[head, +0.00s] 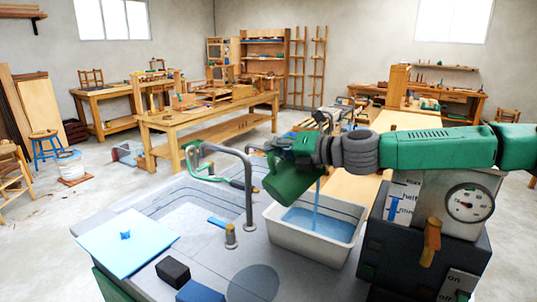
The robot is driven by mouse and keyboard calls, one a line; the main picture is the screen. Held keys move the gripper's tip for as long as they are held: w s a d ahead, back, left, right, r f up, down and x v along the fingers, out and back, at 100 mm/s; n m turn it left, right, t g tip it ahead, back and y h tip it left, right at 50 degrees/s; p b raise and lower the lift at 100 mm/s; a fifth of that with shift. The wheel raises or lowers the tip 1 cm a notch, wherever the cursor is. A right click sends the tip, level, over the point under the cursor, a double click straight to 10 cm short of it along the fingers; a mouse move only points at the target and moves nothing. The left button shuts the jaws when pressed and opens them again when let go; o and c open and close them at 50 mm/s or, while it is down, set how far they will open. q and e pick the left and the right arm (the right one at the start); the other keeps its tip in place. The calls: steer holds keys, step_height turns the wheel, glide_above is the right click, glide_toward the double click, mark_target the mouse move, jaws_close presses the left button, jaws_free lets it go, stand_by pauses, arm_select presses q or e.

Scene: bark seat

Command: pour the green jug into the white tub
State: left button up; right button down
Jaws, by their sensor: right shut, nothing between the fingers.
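The green jug (287,183) hangs tilted at the end of my right arm, above the left part of the white tub. My right gripper (296,149) is at the jug's upper side and is shut; how the jug sits against its fingers is hard to see. A thin blue stream falls beside the jug into the white tub (285,236). The tub stands upright on the grey worktop and holds blue liquid. The jug's inside is hidden. My left gripper is not in view.
A sink basin (160,208) with a curved metal tap (248,185) lies left of the tub. A light blue sheet (127,242) and dark blocks (173,271) lie in front. A box with a dial (469,203) stands close to the tub's right. Wooden workbenches stand behind.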

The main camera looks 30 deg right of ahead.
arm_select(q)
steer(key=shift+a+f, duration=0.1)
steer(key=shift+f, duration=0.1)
arm_select(e)
steer(key=shift+d+r, duration=0.3)
